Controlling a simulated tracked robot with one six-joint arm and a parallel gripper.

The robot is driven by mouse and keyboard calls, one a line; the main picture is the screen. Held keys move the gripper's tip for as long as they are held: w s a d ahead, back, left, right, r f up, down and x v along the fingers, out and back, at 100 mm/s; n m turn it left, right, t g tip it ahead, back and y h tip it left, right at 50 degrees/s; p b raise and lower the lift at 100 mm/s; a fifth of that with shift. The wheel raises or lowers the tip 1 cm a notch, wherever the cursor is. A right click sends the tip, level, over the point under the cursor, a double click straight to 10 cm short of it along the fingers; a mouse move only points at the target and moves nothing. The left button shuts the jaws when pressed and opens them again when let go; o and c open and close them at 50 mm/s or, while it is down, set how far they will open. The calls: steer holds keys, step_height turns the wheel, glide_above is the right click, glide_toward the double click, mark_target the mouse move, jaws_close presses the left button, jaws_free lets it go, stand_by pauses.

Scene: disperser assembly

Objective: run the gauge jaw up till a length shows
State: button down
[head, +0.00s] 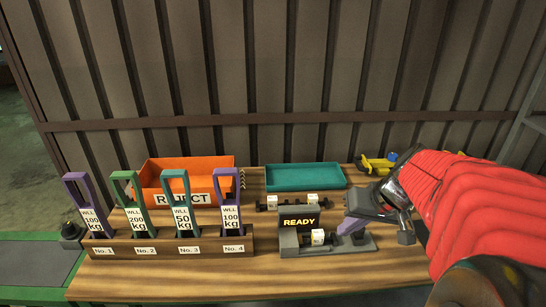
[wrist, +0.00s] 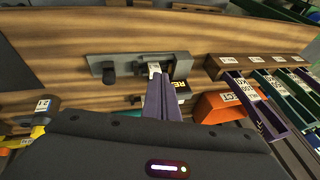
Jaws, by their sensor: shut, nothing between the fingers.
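The grey gauge (head: 290,242) stands on the bench right of the middle, and its dark display (head: 299,222) reads READY. A small part with a white tag (head: 318,237) sits in it. The sliding jaw with its dark knob (head: 359,238) is at the gauge's right end; the gap between it and the part looks open. In the wrist view the gauge (wrist: 128,60) lies ahead, with the knob (wrist: 108,74) at its left. My gripper (head: 343,231) is shut and empty, its purple fingers (wrist: 160,82) over the gauge between part and knob. Contact cannot be told.
A wooden rack (head: 170,243) with several tagged slings stands left of the gauge. Behind are an orange REJECT bin (head: 205,163), a teal tray (head: 305,177) and a dark holder with white-tagged parts (head: 290,204). Yellow items (head: 378,163) lie at the back right. The bench front is clear.

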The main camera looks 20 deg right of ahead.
steer(key=m, duration=0.2)
glide_toward(358, 234)
steer(key=s+a+r, duration=0.3)
steer(key=s+r, duration=0.1)
steer(key=s+d+f+m+t, duration=0.1)
steer(key=s+d+f+t, duration=0.1)
steer(key=d, duration=0.7)
steer(key=shift+s+f, duration=0.35)
steer(key=shift+s, duration=0.2)
steer(key=x, duration=0.9)
steer(key=shift+w+d+f, duration=0.1)
steer(key=shift+w+f, duration=0.2)
steer(key=shift+w+a+f, duration=0.1)
steer(key=shift+w+a, duration=0.9)
steer(key=shift+w, duration=0.1)
steer(key=shift+w+a, duration=0.4)
